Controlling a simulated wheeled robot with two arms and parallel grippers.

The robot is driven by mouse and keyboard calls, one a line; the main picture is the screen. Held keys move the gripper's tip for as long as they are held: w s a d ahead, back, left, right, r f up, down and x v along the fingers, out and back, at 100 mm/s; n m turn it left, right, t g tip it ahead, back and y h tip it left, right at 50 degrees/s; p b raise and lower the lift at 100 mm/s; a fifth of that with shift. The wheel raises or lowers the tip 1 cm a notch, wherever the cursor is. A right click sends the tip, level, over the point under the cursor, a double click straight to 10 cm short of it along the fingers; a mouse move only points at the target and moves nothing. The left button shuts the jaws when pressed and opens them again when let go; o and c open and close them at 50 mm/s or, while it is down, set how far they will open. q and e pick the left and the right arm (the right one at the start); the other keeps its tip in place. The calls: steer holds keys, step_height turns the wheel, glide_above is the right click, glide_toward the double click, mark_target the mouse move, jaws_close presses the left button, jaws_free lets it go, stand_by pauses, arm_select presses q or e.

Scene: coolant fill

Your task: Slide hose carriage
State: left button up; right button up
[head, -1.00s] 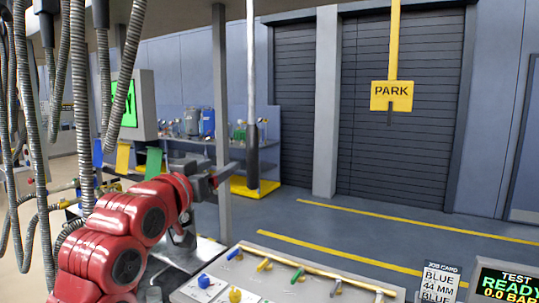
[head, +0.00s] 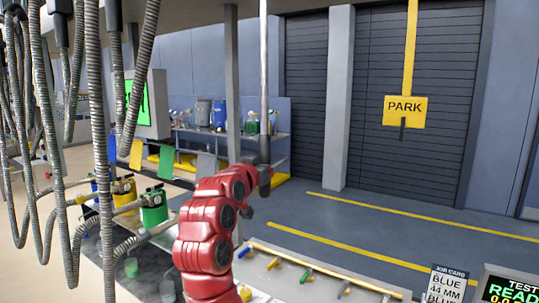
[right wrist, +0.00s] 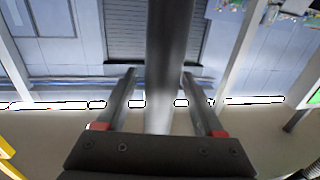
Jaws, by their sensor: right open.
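The hose carriage's hanging pole (head: 264,60) is a pale upright rod with a dark grip (head: 264,155) at its lower end. In the head view it hangs left of the yellow PARK sign (head: 405,110). My red right arm reaches up to the grip, and my right gripper (head: 262,178) is at its lower part, partly hidden by the wrist. In the right wrist view the gripper (right wrist: 158,78) is open, its two fingers on either side of the dark grip (right wrist: 172,50), with a visible gap at each side. My left gripper is not in view.
Several grey corrugated hoses (head: 100,130) hang at the left. Floor right of the pole is open.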

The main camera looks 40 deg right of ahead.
steer(key=shift+w+d, duration=0.3)
steer(key=shift+d, duration=0.1)
jaws_close()
stand_by(1.3)
